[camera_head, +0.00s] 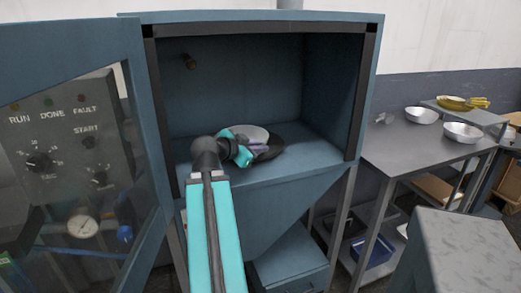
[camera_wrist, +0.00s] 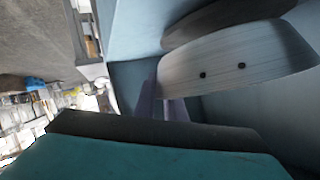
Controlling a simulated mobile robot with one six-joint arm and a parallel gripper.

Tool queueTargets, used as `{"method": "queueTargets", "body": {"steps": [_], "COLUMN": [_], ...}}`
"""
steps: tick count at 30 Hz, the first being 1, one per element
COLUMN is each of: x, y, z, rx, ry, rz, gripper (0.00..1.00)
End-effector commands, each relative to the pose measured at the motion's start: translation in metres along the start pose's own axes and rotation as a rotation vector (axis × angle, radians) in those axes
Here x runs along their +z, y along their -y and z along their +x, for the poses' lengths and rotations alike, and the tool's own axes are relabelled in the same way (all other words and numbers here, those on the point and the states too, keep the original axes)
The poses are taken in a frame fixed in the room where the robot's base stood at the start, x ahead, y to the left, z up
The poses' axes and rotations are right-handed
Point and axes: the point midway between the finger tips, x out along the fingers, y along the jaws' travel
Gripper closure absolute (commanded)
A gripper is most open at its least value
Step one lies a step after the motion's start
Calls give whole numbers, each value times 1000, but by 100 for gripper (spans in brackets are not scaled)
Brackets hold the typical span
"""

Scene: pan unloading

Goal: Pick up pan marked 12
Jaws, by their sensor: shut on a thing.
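My arm reaches into the open blue cabinet, and my gripper (camera_head: 258,149) is shut at the near side of a round pan. In the head view a light grey pan (camera_head: 254,133) sits just beyond the gripper, with a dark round shape (camera_head: 290,138) behind and to its right. In the wrist view a brushed-metal pan wall (camera_wrist: 235,58) with two dark rivets is close in front, tilted. A darker curved edge shows above it. I cannot read any number on it. The grip point is mostly hidden by my own gripper.
The cabinet (camera_head: 339,24) has a flat floor and side walls around my arm. Its door (camera_head: 146,120) stands open at the left. At the right, a grey steel table (camera_head: 390,150) holds white bowls (camera_head: 463,132) and a yellow item (camera_head: 455,103). A grey block (camera_head: 460,245) stands in front.

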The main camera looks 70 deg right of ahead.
Motion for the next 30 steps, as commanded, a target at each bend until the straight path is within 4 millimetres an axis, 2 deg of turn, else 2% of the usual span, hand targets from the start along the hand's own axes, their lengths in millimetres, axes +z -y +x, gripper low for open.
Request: {"method": "queueTargets", "body": {"steps": [17,30], "x": [2,0], "y": [-10,-11], "z": [-15,-19], "rx": [-2,-2], "ry": [-1,0], "rz": [3,1], "gripper": [100,100]}}
